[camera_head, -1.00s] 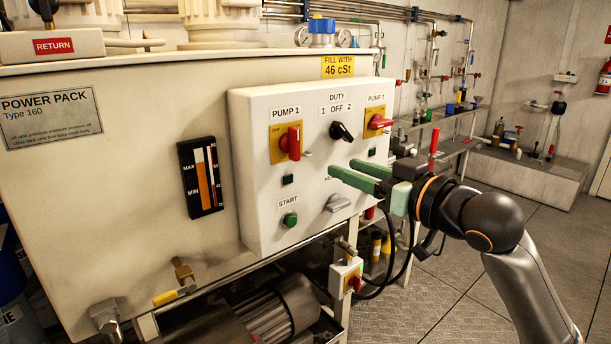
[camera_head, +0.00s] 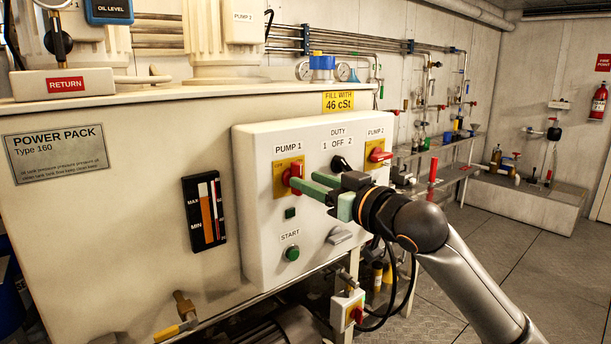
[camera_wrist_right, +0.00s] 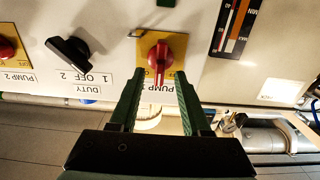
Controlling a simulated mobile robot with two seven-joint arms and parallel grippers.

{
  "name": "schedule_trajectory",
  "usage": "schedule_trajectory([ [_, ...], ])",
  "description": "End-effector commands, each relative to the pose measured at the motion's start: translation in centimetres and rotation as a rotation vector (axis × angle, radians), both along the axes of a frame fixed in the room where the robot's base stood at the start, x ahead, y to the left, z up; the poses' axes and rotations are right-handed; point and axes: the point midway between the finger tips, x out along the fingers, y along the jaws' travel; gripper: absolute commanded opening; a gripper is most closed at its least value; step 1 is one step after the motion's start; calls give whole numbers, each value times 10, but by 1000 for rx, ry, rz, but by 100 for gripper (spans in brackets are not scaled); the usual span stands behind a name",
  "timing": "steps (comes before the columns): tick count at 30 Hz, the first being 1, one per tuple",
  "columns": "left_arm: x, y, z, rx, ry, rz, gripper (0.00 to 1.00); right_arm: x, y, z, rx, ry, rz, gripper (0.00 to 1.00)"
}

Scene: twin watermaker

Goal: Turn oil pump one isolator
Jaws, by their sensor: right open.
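The pump 1 isolator is a red rotary handle (camera_head: 295,171) on a yellow plate at the upper left of the white control box (camera_head: 262,240). In the right wrist view, which is upside down, the red handle (camera_wrist_right: 159,62) stands upright on its yellow plate. My right gripper (camera_head: 302,181) has two green fingers, parted and empty, with the tips in front of the handle's lower part. In the right wrist view the fingertips (camera_wrist_right: 159,76) lie either side of the handle's line; contact cannot be told. My left gripper is not in view.
The black duty selector (camera_head: 340,164) and red pump 2 isolator (camera_head: 379,154) are on the same panel, right of pump 1. A green start button (camera_head: 292,253) and a grey handle (camera_head: 339,236) sit below.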

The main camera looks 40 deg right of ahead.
Motion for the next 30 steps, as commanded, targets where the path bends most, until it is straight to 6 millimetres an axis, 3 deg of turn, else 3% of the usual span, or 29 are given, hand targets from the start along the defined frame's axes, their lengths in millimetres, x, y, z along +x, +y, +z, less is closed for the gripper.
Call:
schedule_trajectory([
  [6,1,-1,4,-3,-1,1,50,19,1,1,1,-1,0,48],
  [16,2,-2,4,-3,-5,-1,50,22,2,0,0,0,0,48],
  [28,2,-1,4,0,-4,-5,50,22,2,0,0,1,0,4],
  [30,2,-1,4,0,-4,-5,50,22,1,0,0,1,0,0],
])
